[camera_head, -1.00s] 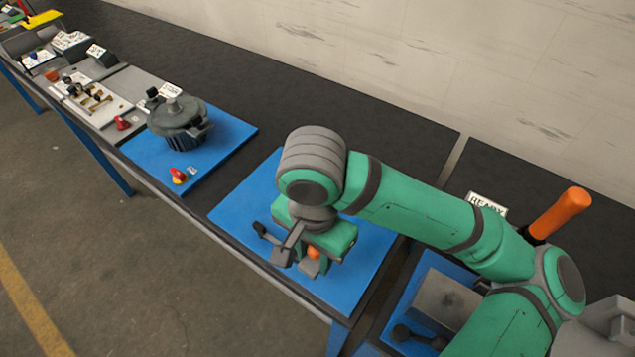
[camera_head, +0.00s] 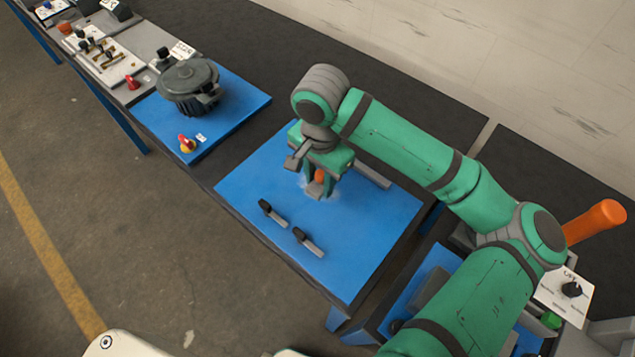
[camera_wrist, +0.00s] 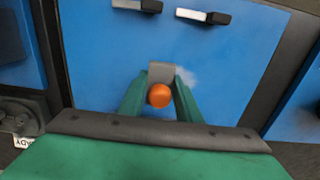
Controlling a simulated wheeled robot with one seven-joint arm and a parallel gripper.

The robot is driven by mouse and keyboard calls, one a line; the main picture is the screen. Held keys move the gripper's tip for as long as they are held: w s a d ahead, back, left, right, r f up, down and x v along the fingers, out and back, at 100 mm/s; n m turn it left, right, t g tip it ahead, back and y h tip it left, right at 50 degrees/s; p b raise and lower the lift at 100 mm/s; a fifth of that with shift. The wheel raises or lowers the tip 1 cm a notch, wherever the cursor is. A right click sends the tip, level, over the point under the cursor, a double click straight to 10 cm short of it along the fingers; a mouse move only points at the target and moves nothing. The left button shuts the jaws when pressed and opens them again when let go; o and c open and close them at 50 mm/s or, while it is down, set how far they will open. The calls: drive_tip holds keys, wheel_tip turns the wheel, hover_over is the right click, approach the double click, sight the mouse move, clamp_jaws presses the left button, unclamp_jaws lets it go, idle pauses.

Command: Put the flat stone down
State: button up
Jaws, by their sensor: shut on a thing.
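My gripper (camera_head: 317,190) is shut on a small grey piece with an orange ball-shaped knob, which I take as the flat stone (camera_head: 314,193). It is over the far part of the blue mat (camera_head: 345,245). In the wrist view the grey piece of the stone (camera_wrist: 161,70) shows past the orange ball, between the green fingers (camera_wrist: 160,97). A pale smudge on the mat lies beside it. I cannot tell whether the stone touches the mat.
Two grey pieces with black ends, one at left (camera_head: 272,213) and one at right (camera_head: 308,242), lie on the near part of the mat. A grey bar (camera_head: 372,175) lies behind my gripper. A dark round housing (camera_head: 189,85) stands on another blue mat. The mat's right side is clear.

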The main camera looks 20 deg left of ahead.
sight(317, 187)
drive_tip(key=f, duration=0.1)
drive_tip(key=w+a+f, duration=0.1)
drive_tip(key=w+f, duration=0.1)
drive_tip(key=shift+w+a+f, duration=0.15)
drive_tip(key=shift+w+a, duration=0.05)
drive_tip(key=shift+a, duration=0.05)
wheel_tip(317, 187, down, 3)
drive_tip(key=shift+w+a+f, duration=0.1)
drive_tip(key=shift+f, duration=0.1)
drive_tip(key=shift+f, duration=0.3)
